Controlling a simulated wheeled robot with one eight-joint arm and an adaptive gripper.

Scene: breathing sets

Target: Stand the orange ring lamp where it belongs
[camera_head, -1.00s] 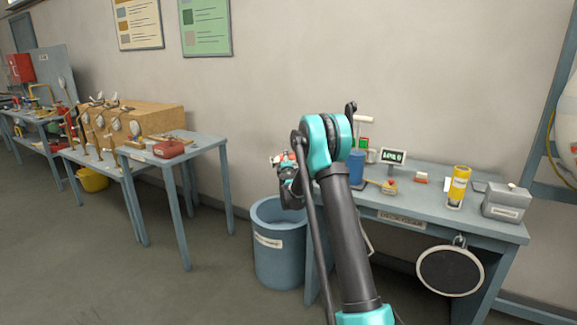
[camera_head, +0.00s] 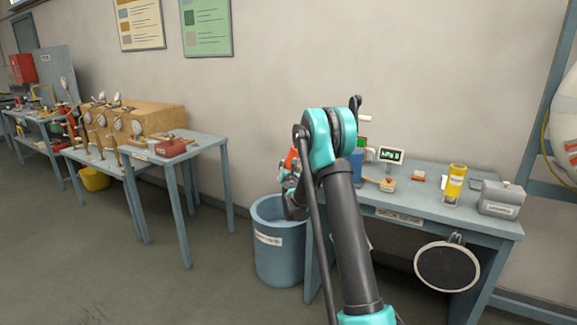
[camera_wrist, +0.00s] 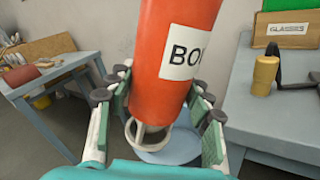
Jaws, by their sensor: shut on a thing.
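The orange ring lamp (camera_wrist: 172,85) is in my gripper in the wrist view. It is an orange cylinder with a white label starting "BO" and a pale ring at its lower end. My gripper (camera_wrist: 160,108) is shut on it, with a green-padded finger on each side. The lamp leans a little, and its upper end is cut off by the frame. In the head view, a bit of the orange lamp (camera_head: 291,158) shows beside my arm. My gripper (camera_head: 292,185) is partly hidden there, above the blue bin's opening.
A blue bin (camera_head: 280,262) stands left of the desk (camera_head: 440,213). The desk holds a small display (camera_head: 391,155), a yellow can (camera_head: 455,184) and a grey box (camera_head: 502,199). A round dark plate (camera_head: 447,268) hangs at its front. Tables with gauges (camera_head: 137,125) stand left; open floor lies between.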

